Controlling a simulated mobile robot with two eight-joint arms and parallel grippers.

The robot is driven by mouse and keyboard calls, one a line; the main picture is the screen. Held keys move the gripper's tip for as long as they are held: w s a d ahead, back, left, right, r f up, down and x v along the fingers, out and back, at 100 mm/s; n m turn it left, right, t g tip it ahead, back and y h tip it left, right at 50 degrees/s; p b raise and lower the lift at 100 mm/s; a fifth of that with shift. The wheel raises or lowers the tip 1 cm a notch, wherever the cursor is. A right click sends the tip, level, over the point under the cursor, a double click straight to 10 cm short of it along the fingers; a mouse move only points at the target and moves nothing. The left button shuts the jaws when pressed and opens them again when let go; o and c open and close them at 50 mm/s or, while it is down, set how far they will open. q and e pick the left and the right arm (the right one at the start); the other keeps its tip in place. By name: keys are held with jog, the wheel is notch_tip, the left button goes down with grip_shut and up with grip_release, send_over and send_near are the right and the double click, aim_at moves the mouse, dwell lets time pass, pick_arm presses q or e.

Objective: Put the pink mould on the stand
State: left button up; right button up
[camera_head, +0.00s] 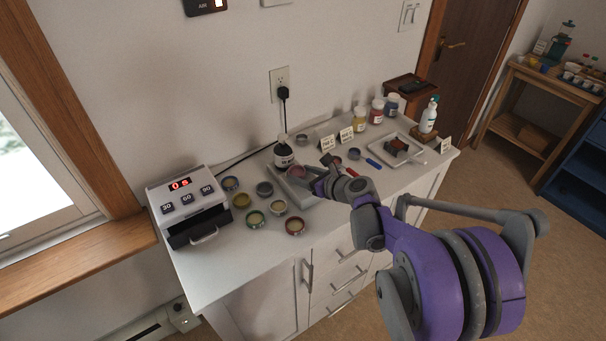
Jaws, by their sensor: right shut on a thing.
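The pink mould (296,171) is a small round piece between the fingertips of my right gripper (304,172). The gripper is shut on it and partly hides it. The mould is over or on a pale grey slab (299,197) that looks like the stand, in the middle of the white counter. I cannot tell whether the mould touches the slab. A dark bottle (283,154) stands at the slab's back edge. My left gripper is not in view.
A timer box (188,208) fills the counter's left end. A white tray (397,150), paint jars (377,111) and a spray bottle (429,116) stand to the right.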

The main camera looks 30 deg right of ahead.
jog(key=o, duration=1.3)
jog(key=shift+r, duration=0.1)
